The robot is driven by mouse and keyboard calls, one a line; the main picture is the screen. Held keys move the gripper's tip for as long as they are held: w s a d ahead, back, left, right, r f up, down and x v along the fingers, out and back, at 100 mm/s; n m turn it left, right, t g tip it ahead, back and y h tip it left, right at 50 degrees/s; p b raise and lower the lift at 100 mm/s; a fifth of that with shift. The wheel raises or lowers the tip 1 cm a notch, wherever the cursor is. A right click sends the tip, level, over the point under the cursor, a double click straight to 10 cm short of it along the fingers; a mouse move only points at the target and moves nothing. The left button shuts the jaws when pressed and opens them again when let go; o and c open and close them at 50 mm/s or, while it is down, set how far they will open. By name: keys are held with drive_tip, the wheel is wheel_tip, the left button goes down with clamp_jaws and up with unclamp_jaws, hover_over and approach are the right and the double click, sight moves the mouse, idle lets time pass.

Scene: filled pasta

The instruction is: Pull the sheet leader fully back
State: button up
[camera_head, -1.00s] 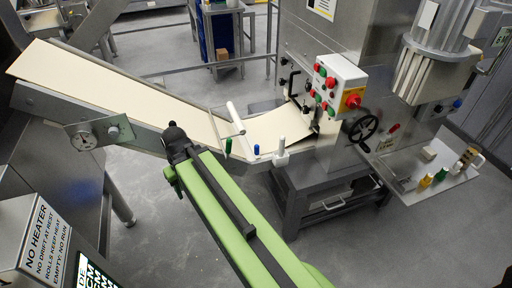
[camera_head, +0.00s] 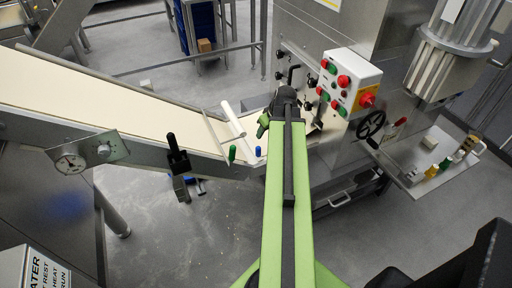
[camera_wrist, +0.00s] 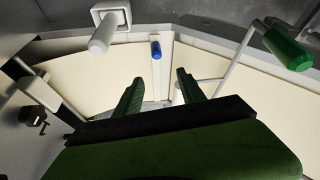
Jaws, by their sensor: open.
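The cream pasta sheet (camera_head: 100,85) lies on the sloped belt and runs down past a white bar (camera_head: 232,118) toward the machine. Near the machine its front part is largely hidden by my arm. In the wrist view cream sheet (camera_wrist: 222,72) shows on both sides of my gripper (camera_wrist: 158,90). A small blue peg (camera_wrist: 156,50) stands on the rail beyond the fingertips. I cannot tell whether the fingers touch the sheet.
A white post (camera_wrist: 105,32) and a green-handled lever (camera_wrist: 287,48) stand close to either side of my gripper. The control box (camera_head: 345,82) and handwheel (camera_head: 371,124) are right of my arm. A black-handled lever (camera_head: 178,155) stands at the belt's side.

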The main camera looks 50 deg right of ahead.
sight(258, 147)
drive_tip(key=b+x, duration=1)
drive_tip(key=x, duration=0.1)
drive_tip(key=b+x, duration=0.6)
drive_tip(key=shift+s+d+f, duration=0.25)
drive_tip(key=shift+f, duration=0.05)
drive_tip(key=shift+r, duration=0.1)
drive_tip(key=shift+c, duration=0.4)
drive_tip(key=c, duration=0.9)
clamp_jaws()
drive_tip(key=shift+a, duration=0.1)
